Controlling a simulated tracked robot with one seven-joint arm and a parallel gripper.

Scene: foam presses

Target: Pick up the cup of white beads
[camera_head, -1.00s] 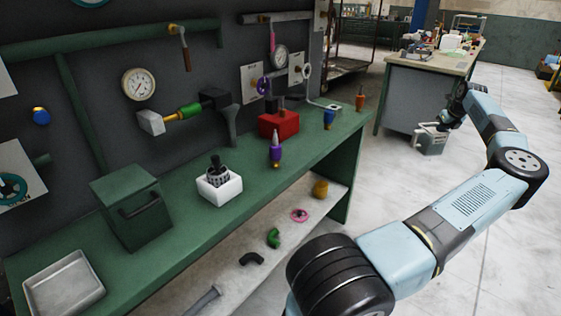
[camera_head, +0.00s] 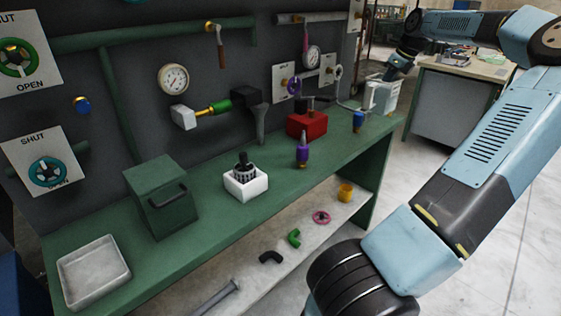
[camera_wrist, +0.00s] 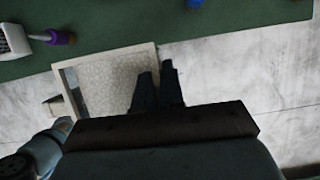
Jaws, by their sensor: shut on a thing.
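The cup of white beads (camera_head: 380,97) is a pale, square-sided container held in the air near the bench's right end in the head view. In the wrist view its beads (camera_wrist: 112,75) fill the square opening inside a light rim (camera_wrist: 105,51). My gripper (camera_head: 388,74) is above the cup in the head view. In the wrist view the two dark fingers of my gripper (camera_wrist: 156,70) are close together at the cup's right wall, shut on it. The fingers hide part of that wall. The cup looks roughly level.
The green bench (camera_head: 215,222) holds a red block (camera_head: 307,125), a purple bottle (camera_head: 302,155), a blue bottle (camera_head: 358,121), a white holder (camera_head: 245,184), a green box (camera_head: 162,197) and a grey tray (camera_head: 93,272). A second table (camera_head: 455,100) stands behind. The floor at right is open.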

